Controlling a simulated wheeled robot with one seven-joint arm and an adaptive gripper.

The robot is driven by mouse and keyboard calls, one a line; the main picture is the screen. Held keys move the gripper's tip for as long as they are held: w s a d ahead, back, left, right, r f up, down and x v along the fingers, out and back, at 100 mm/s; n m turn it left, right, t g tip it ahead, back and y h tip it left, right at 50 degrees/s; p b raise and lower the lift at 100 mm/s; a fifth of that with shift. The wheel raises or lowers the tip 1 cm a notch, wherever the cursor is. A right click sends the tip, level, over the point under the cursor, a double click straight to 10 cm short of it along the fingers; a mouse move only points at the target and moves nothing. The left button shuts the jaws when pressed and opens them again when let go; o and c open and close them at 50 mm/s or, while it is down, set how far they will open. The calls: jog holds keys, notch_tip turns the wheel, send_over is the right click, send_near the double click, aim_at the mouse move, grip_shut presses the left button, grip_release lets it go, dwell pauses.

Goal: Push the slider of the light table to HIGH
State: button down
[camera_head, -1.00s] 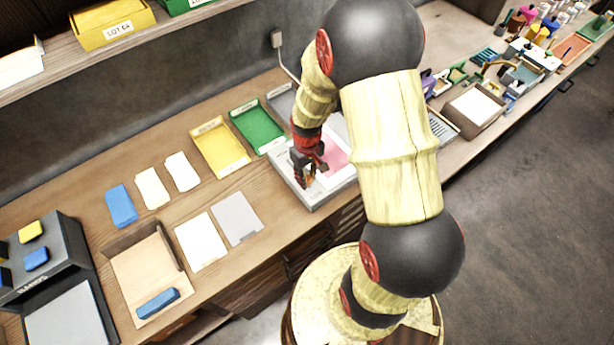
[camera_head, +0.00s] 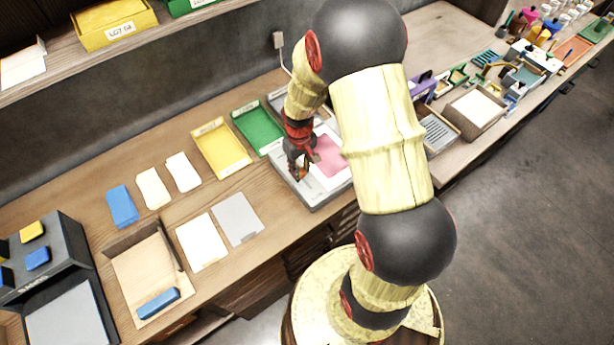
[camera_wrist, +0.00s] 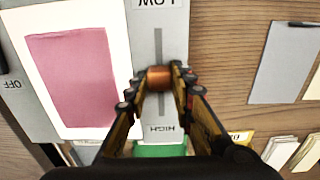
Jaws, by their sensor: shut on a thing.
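The light table (camera_head: 313,204) is a pale grey panel on the bench, with a pink sheet on white paper (camera_head: 329,160) on it. In the wrist view its slider knob (camera_wrist: 159,77), a copper cylinder, sits in a straight slot (camera_wrist: 158,42). LOW (camera_wrist: 156,4) is printed beyond the far end and HIGH (camera_wrist: 162,128) near the end closer to me. The knob is between the ends, somewhat past the middle towards HIGH. My gripper (camera_wrist: 159,88) is shut on the knob, a finger on each side; it also shows over the panel in the head view (camera_head: 302,172).
A green tray (camera_head: 258,128) and a yellow tray (camera_head: 221,147) stand left of the light table. A grey sheet (camera_head: 237,219) and a white sheet (camera_head: 201,242) lie to its front left.

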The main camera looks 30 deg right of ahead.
jog(key=shift+w, duration=1.65)
jog(key=c, duration=1.5)
grip_release()
jog(key=shift+c, duration=0.2)
notch_tip(320, 180, up, 12)
